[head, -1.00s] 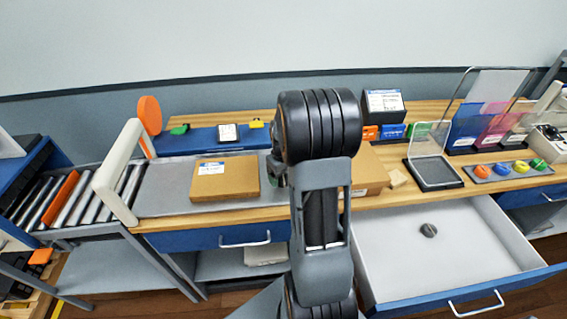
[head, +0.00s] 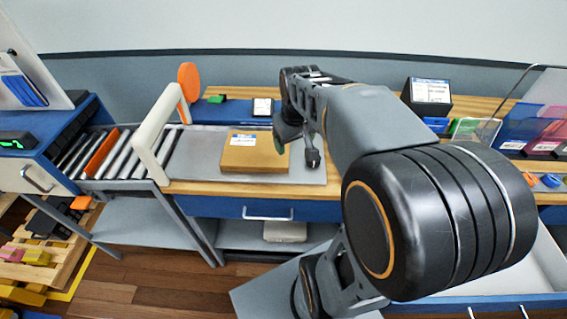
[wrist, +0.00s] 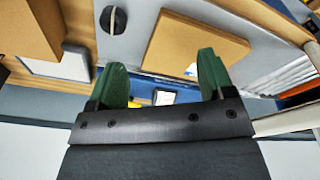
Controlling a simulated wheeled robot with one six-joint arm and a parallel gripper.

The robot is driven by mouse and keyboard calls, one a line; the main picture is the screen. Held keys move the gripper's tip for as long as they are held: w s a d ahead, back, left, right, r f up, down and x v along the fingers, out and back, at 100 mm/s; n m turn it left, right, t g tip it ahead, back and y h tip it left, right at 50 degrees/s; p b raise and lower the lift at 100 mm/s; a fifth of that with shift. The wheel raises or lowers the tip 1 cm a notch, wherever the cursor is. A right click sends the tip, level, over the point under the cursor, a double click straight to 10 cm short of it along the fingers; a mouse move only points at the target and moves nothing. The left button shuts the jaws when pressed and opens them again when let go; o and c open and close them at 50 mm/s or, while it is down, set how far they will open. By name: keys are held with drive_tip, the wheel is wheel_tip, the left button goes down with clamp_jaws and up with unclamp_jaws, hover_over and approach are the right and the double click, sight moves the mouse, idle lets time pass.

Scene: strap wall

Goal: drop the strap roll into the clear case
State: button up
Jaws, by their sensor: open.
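My gripper (head: 298,145) is open and empty in the head view, over the grey mat near the cardboard box. Its green fingers stand apart in the wrist view (wrist: 162,75). A dark round disc with a pale bar (wrist: 113,19) lies at the top of the wrist view, beside the cardboard box and away from the fingers. It may be the strap roll, but I cannot be sure.
The cardboard box (head: 254,152) lies on the grey mat (head: 190,160). A white arch (head: 158,130) stands left of it, by the roller conveyor (head: 105,153). A black labelled box (head: 428,96) stands at the back. My arm covers most of the open drawer (head: 540,260).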

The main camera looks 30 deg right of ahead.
drive_tip(key=shift+o, duration=0.5)
drive_tip(key=s+a+t, duration=0.2)
drive_tip(key=s+a, duration=0.5)
drive_tip(key=shift+a+f, duration=0.35)
drive_tip(key=shift+f, duration=0.1)
drive_tip(key=w+d+n+g+b, duration=0.2)
drive_tip(key=w+d+n, duration=0.4)
drive_tip(key=d+n, duration=0.25)
drive_tip(key=w+d+n+g+b, duration=0.1)
drive_tip(key=w+d+n+b, duration=0.2)
drive_tip(key=w+d+n, duration=0.5)
drive_tip(key=s+f+n, duration=0.1)
drive_tip(key=f, duration=0.1)
drive_tip(key=s+f+n, duration=0.1)
drive_tip(key=f, duration=0.1)
drive_tip(key=s+f+n, duration=0.1)
drive_tip(key=f, duration=0.2)
drive_tip(key=shift+d+n+g, duration=0.35)
drive_tip(key=shift+g, duration=0.05)
drive_tip(key=shift+s+d+f, duration=0.1)
drive_tip(key=shift+d+f, duration=0.05)
drive_tip(key=shift+f, duration=3.25)
